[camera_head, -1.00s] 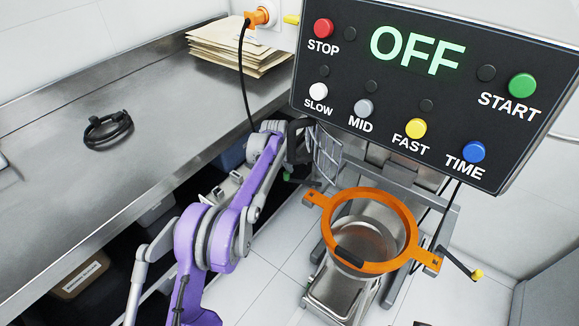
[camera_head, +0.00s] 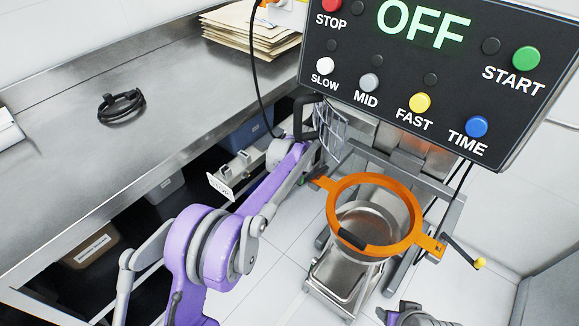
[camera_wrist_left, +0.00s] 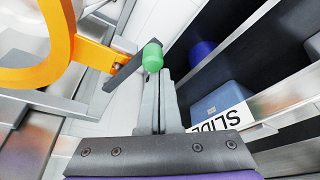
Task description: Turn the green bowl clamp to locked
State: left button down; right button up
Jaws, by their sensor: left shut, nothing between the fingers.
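The green clamp knob (camera_wrist_left: 152,56) sits at the end of a dark lever (camera_wrist_left: 125,72) in the left wrist view. The lever reaches the orange bowl ring's tab (camera_wrist_left: 100,54). The ring also shows in the head view (camera_head: 413,207), around the metal bowl (camera_head: 366,224). My left gripper (camera_wrist_left: 163,77) is shut and empty, its fingertips right at the knob's lower right side; whether they touch it I cannot tell. In the head view the knob and my left fingertips are not clearly seen. Part of my right arm's end (camera_head: 415,316) shows at the bottom edge, its fingers unclear.
The control panel (camera_head: 430,75) reads OFF and hangs above the mixer. A wire guard (camera_head: 330,125) stands behind my left arm. A steel counter (camera_head: 60,190) lies left, with a blue bin (camera_wrist_left: 222,97) and a SLIDE label (camera_wrist_left: 222,118) beneath. A yellow-tipped crank (camera_head: 479,263) sticks out right.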

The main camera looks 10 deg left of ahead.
pick_arm(q)
jog(key=shift+s+d, duration=0.8)
jog(key=shift+d, duration=0.15)
jog(key=shift+s+d+f, duration=0.1)
jog(key=s+d+r, duration=0.2)
jog(key=s+r, duration=0.1)
jog(key=s, duration=0.9)
jog(key=shift+s, duration=0.3)
jog(key=s+a+r+p, duration=0.3)
jog(key=s+a+r, duration=0.1)
jog(key=s, duration=0.4)
jog(key=s+a+r+m+t+p, duration=0.1)
jog(key=s+a+r+p, duration=0.2)
jog(key=s, duration=0.6)
jog(key=s+a+r+m+p, duration=0.1)
jog(key=s+a+r+p, duration=0.3)
jog(key=s+r, duration=0.2)
jog(key=s, duration=0.2)
jog(key=shift+s+a+r+t+h, duration=0.3)
jog(key=shift+r, duration=0.05)
